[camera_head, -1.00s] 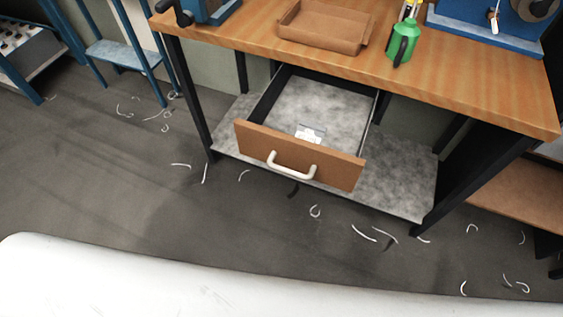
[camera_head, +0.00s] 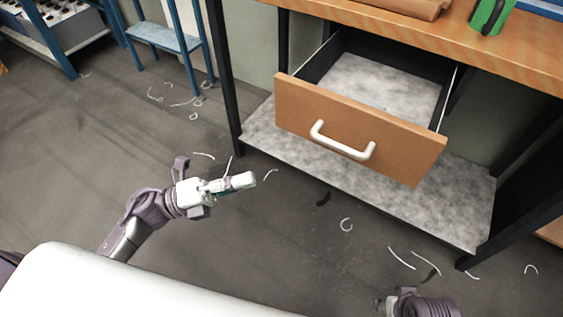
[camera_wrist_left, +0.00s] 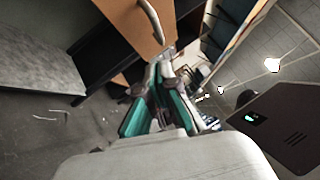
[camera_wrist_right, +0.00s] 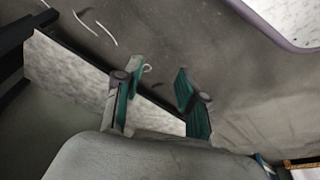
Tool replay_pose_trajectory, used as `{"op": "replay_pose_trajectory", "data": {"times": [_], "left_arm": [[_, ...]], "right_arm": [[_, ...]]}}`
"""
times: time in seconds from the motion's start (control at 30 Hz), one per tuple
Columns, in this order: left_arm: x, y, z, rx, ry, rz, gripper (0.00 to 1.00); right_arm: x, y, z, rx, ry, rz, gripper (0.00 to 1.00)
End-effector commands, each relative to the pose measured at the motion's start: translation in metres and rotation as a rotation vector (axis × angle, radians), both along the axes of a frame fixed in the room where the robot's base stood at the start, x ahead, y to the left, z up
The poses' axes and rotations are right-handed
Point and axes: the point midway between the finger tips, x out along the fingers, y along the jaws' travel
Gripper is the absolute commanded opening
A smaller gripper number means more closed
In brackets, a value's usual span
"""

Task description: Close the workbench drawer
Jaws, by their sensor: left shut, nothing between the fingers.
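The workbench drawer (camera_head: 358,130) stands pulled out, with a wooden front, a white bar handle (camera_head: 342,141) and a grey floor inside. My left gripper (camera_head: 243,182) is shut and empty, to the left of the drawer front and apart from it. In the left wrist view its closed fingers (camera_wrist_left: 163,72) show close below the handle (camera_wrist_left: 153,20) in the picture. My right gripper shows only in part at the bottom edge of the head view. In the right wrist view its fingers (camera_wrist_right: 155,85) are apart with nothing between them.
The workbench (camera_head: 385,30) has a wooden top with a brown tray (camera_head: 400,6) and a green object (camera_head: 490,14). Its grey lower shelf (camera_head: 262,130) lies under the drawer. A blue stand (camera_head: 165,36) is at the left. White shavings are scattered on the otherwise open floor.

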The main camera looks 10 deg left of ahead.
Motion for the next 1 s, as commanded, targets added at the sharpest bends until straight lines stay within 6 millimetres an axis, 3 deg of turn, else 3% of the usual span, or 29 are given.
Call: {"op": "replay_pose_trajectory", "data": {"times": [0.17, 0.53, 0.73, 1.0], "left_arm": [[0.008, -0.02, 0.009, -0.003, -0.006, -0.003, 0.0], [0.039, -0.088, 0.03, -0.006, -0.002, 0.0, 0.0], [0.065, -0.096, 0.038, -0.004, 0.0, 0.001, 0.0], [0.074, -0.099, 0.041, -0.002, 0.002, 0.001, 0.0]], "right_arm": [[0.001, 0.0, -0.003, 0.0, 0.002, 0.0, 0.4], [0.002, 0.001, -0.023, -0.001, 0.012, 0.002, 0.4], [0.002, 0.001, -0.027, -0.001, 0.013, 0.002, 0.4], [0.002, 0.001, -0.029, 0.0, 0.015, 0.002, 0.4]]}}
